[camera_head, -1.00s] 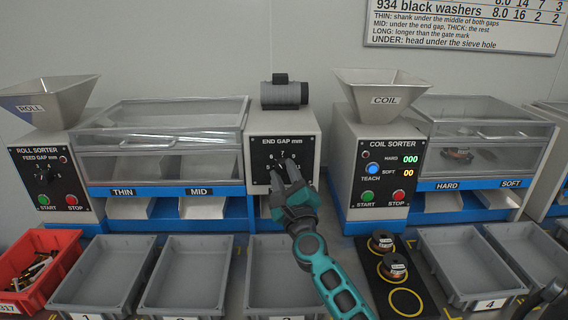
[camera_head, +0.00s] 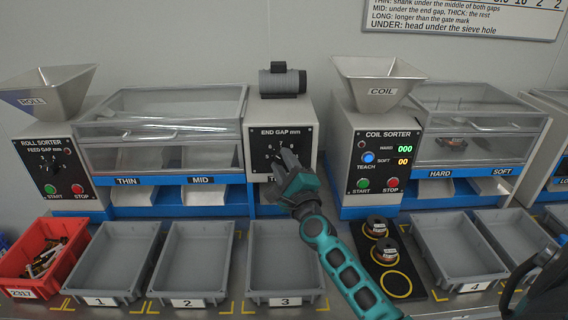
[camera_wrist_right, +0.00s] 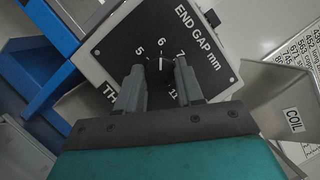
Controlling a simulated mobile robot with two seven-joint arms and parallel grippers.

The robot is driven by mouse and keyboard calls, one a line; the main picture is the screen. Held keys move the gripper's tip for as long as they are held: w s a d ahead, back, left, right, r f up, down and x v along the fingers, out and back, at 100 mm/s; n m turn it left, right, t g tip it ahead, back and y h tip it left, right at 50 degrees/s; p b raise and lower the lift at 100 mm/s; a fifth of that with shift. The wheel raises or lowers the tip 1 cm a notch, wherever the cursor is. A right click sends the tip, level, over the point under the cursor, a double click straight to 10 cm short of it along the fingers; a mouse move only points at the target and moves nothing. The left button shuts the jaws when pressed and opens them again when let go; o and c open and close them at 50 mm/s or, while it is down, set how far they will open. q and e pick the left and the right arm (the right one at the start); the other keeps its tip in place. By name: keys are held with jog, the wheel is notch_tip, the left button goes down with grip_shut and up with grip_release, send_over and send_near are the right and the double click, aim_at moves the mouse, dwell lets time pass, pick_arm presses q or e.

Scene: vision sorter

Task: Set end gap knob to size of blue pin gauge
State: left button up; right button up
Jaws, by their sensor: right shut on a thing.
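The END GAP knob is on a black dial (camera_head: 262,134) on the front of a white box, in the middle of the head view. My right gripper (camera_head: 284,158) is at this dial and hides the knob in that view. In the right wrist view, the gripper (camera_wrist_right: 160,76) has one finger on each side of the dark knob (camera_wrist_right: 161,73) and is shut on it. The knob's white mark appears to point at the 6, between the 5 and the 7. I cannot make out a blue pin gauge.
A dark cylindrical device (camera_head: 282,80) sits on top of the box. The roll sorter (camera_head: 48,168) is at left, the coil sorter (camera_head: 386,160) at right. Grey bins (camera_head: 284,300) and a red bin (camera_head: 28,292) with parts line the front. Two spools stand on a black mat (camera_head: 413,270).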

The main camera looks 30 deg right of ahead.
jog(key=o, duration=1)
jog(key=shift+o, duration=0.2)
jog(key=shift+s, duration=0.1)
jog(key=b+v, duration=0.1)
jog(key=v, duration=1.1)
jog(key=shift+s, duration=0.4)
jog(key=shift+a+f, duration=0.15)
